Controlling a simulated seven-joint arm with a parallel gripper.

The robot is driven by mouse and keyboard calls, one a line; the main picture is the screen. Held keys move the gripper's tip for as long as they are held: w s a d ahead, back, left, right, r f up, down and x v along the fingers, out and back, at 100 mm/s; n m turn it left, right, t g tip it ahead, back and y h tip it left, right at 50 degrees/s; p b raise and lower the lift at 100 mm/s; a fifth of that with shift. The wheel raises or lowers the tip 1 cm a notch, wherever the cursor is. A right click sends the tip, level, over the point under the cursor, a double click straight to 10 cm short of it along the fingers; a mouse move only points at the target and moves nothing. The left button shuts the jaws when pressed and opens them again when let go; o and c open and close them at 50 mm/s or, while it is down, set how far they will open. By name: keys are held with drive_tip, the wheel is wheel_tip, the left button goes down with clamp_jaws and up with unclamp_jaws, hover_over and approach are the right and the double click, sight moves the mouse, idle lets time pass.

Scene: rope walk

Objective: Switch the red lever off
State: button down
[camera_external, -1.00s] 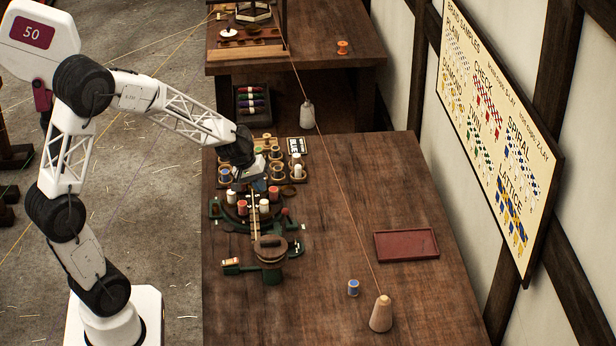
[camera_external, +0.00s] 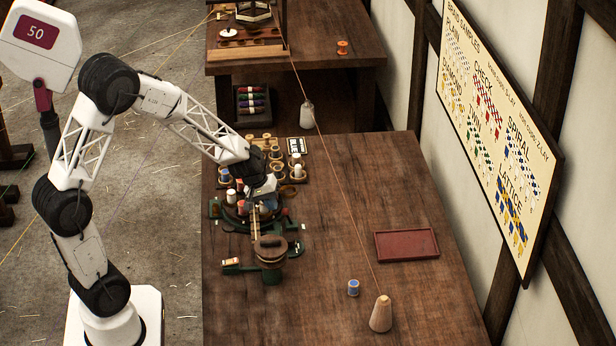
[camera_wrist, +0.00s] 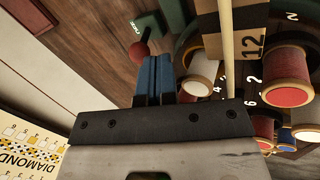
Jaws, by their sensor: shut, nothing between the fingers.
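The red lever (camera_wrist: 139,51) has a round red knob on a dark stem, beside a green plate (camera_wrist: 143,28) with a small label in the wrist view. It shows small in the external view (camera_external: 285,211), at the right side of the green braiding machine (camera_external: 269,274). My gripper (camera_external: 268,207) is low over the machine, left of the lever. In the wrist view its blue fingers (camera_wrist: 155,60) are shut and empty, with their tips close to the right of the knob. I cannot tell whether they touch it. The lever's base is partly hidden.
Red and white spools (camera_wrist: 286,77) stand on a numbered ring close to the fingers. A pale rod (camera_wrist: 228,50) passes nearby. A thread runs from a cone (camera_external: 381,314) to the back table. A red tray (camera_external: 406,258) lies right; the table between is clear.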

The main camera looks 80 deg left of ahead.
sight(290, 223)
drive_tip(key=shift+x, duration=1.05)
drive_tip(key=shift+w+r+g, duration=0.4)
drive_tip(key=shift+w+g, duration=0.1)
drive_tip(key=shift+g, duration=0.4)
drive_tip(key=shift+w+r+g, duration=0.1)
drive_tip(key=shift+w+g, duration=0.2)
drive_tip(key=shift+w+r+g, duration=0.3)
drive_tip(key=shift+w+g, duration=0.5)
drive_tip(key=shift+g, duration=0.3)
drive_tip(key=shift+w+r+g, duration=0.15)
drive_tip(key=shift+w+g, duration=0.75)
drive_tip(key=shift+g, duration=0.3)
drive_tip(key=shift+w, duration=0.4)
drive_tip(key=shift+w+r, duration=0.15)
wheel_tip(290, 223, up, 9)
drive_tip(key=w, duration=0.2)
drive_tip(key=shift+a+r, duration=0.2)
drive_tip(key=shift+a, duration=0.15)
